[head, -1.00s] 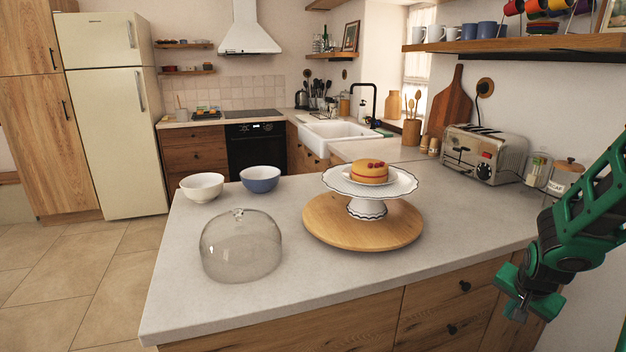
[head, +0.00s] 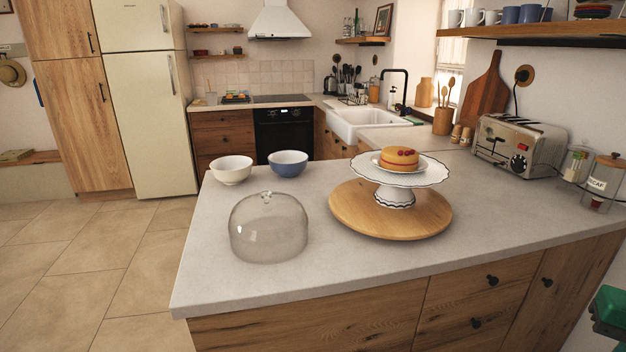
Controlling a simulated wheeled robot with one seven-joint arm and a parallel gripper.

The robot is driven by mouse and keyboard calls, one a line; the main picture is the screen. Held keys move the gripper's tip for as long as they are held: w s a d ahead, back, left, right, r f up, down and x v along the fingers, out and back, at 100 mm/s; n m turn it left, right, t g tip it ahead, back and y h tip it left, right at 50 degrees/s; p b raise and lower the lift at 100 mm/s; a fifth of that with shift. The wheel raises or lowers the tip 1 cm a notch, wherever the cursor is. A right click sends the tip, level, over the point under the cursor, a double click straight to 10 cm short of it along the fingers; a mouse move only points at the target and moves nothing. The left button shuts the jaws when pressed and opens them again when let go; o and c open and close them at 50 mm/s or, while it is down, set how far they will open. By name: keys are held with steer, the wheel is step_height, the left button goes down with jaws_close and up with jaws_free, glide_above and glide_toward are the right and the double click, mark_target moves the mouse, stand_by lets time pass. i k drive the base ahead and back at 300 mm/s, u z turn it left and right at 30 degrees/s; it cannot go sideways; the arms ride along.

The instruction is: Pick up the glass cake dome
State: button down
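The glass cake dome (head: 268,228) is clear, with a small round knob on top. It stands upright on the grey counter (head: 330,278), near its left front edge, and looks empty. To its right, a white cake stand (head: 395,193) with a dark scalloped rim holds a small cake (head: 399,157) topped with red berries. The stand is on a round wooden board (head: 350,208). My gripper's fingers are not in view.
A white bowl (head: 232,171) and a blue bowl (head: 288,164) stand behind the dome. A toaster (head: 518,146) and glass jars (head: 604,182) stand at the right. The counter in front of the dome is clear. Tiled floor (head: 110,270) lies open to the left.

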mark_target(266, 228)
steer(key=u, duration=0.15)
steer(key=i, duration=1)
steer(key=u, duration=0.45)
